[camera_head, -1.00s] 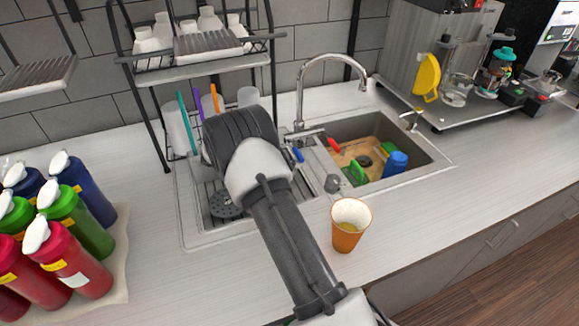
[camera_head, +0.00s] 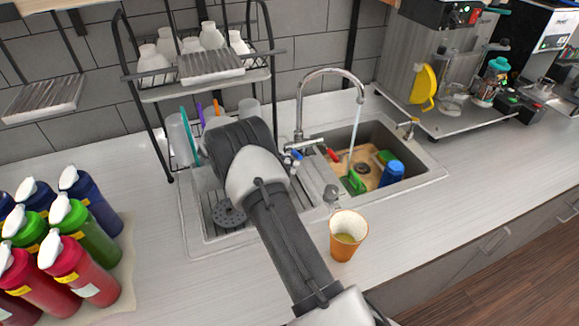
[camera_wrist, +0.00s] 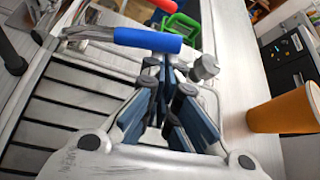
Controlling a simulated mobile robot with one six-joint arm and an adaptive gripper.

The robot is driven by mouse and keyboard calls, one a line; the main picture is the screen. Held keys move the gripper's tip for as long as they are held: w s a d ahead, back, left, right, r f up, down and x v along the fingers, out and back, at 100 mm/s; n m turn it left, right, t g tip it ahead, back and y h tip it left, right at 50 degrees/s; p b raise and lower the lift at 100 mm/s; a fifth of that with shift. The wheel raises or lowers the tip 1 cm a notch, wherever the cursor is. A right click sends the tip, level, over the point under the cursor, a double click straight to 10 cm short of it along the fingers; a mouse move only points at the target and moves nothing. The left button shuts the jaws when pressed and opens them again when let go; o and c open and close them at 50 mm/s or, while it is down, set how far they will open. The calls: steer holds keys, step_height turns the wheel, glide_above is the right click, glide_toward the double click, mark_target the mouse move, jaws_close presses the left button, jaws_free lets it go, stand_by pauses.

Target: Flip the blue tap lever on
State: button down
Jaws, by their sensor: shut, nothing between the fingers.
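The blue tap lever (camera_head: 297,155) sticks out at the left of the tap base in the head view. In the wrist view the blue lever (camera_wrist: 147,40) lies across the top, just beyond my fingertips. My gripper (camera_wrist: 166,80) is shut and empty, with its tips close below the lever; I cannot tell whether they touch. In the head view my arm hides the gripper. Water runs from the chrome tap (camera_head: 299,110) into the sink basin (camera_head: 415,160).
A red lever (camera_head: 333,154) is right of the blue one. An orange cup (camera_head: 345,245) stands on the counter in front of the sink, right of my arm. A dish rack (camera_head: 205,75) stands behind my arm. Several bottles (camera_head: 75,250) stand at the left.

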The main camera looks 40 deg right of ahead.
mark_target(297, 153)
steer(key=shift+w+d+r+p, duration=0.1)
steer(key=shift+w+r+p, duration=0.25)
steer(key=shift+r, duration=0.35)
steer(key=shift+w+d+r+p, duration=0.1)
steer(key=shift+w+r+p, duration=0.2)
steer(key=shift+r, duration=0.4)
steer(key=shift+w+d+r+p, duration=0.1)
steer(key=shift+w+r+p, duration=0.1)
steer(key=shift+w+r, duration=0.35)
steer(key=shift+r, duration=0.3)
